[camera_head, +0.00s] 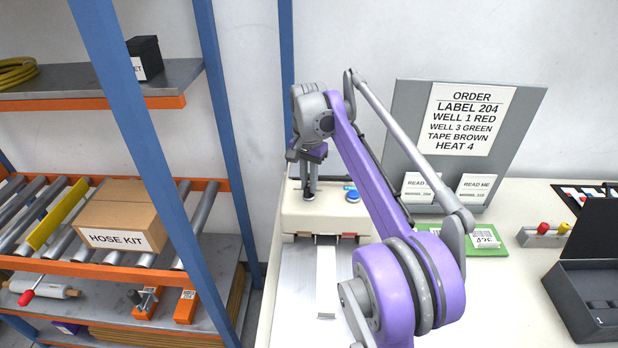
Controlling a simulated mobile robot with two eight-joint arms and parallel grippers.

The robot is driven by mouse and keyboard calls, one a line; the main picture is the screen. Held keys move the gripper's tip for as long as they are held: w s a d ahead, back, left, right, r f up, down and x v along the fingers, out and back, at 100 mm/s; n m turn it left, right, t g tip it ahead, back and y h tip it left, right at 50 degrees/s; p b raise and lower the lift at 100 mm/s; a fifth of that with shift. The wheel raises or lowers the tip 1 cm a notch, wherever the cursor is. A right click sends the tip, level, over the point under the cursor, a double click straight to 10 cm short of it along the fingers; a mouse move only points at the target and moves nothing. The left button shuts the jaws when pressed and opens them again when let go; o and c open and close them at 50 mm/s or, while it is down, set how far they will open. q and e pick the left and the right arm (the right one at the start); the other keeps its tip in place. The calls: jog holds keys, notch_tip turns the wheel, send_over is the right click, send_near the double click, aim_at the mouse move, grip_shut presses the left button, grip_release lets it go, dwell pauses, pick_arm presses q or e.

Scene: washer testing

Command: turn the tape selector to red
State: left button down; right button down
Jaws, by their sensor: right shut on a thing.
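The tape machine (325,221) is a cream box on the pale table, with a blue button (352,196) on its top right. Small coloured marks, one of them red, show along its front edge. A white strip (327,282) extends from its front toward me. My right gripper (308,195) points down over the machine's top left and is shut on a small dark knob, which looks like the tape selector. The fingers mostly hide the knob, so I cannot tell which colour it points to. My left gripper is not in view.
An order board (412,110) reading "TAPE BROWN" stands behind. A green board (500,236), a holder with red and yellow pegs (545,238) and an open black case (590,300) are at right. A blue-post shelf with a hose kit box (125,220) is at left.

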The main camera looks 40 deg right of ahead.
jog(key=shift+r+m+p, duration=0.1)
jog(key=shift+m+p, duration=0.5)
jog(key=shift+m, duration=1)
jog(key=c, duration=0.9)
grip_release()
jog(key=shift+o, duration=0.2)
notch_tip(320, 180, up, 11)
jog(key=p, duration=0.1)
jog(key=shift+p, duration=0.4)
